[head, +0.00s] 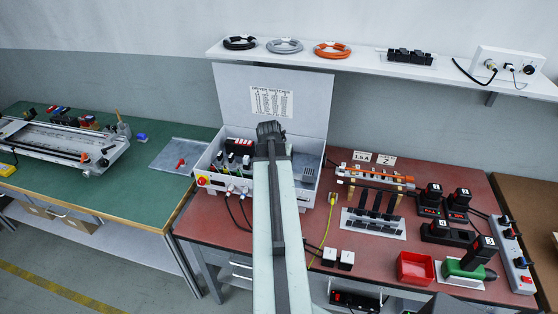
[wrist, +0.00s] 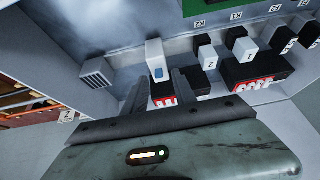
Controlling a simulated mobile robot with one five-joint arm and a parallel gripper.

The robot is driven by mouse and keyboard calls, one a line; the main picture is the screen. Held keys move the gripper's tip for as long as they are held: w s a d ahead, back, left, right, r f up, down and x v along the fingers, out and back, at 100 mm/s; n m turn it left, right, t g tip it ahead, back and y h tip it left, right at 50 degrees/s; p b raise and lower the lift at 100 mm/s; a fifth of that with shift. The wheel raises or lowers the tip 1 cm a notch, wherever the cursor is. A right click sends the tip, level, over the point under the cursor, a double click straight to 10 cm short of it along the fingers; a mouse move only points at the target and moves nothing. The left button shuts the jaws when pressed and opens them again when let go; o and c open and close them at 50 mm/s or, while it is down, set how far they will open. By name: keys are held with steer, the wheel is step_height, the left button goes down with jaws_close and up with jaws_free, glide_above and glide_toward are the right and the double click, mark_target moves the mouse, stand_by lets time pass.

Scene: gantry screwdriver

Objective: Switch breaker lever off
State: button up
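The open control box (head: 225,186) stands on the red bench, with a row of breakers inside.
A slotted vent (wrist: 97,73) is at the left. The box's raised lid (head: 300,80) stands behind. A yellow cable (head: 329,220) lies right of my arm.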

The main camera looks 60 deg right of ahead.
steer(key=p+v, duration=0.6)
steer(key=v, duration=0.1)
steer(key=shift+r, duration=0.2)
steer(key=shift+a, duration=0.1)
steer(key=w+a+n+t+y, duration=0.1)
steer(key=w+a+n, duration=0.1)
steer(key=w+a, duration=0.7)
steer(key=w+a+n+y, duration=0.1)
steer(key=w+a+n, duration=0.35)
steer(key=a, duration=0.75)
steer(key=w+a+n+t+y, duration=0.1)
steer(key=w+a, duration=0.8)
steer(key=a, duration=0.1)
steer(key=a+f+n+y, duration=0.1)
steer(key=a+f+n, duration=0.15)
steer(key=a, duration=1.15)
steer(key=s+a+n+g+y, duration=0.1)
steer(key=s+a+n+g, duration=0.2)
steer(key=a, duration=0.5)
steer(key=shift+s+a+f+n+g+y, duration=0.35)
steer(key=shift+s+n, duration=0.35)
steer(key=shift+s, duration=0.55)
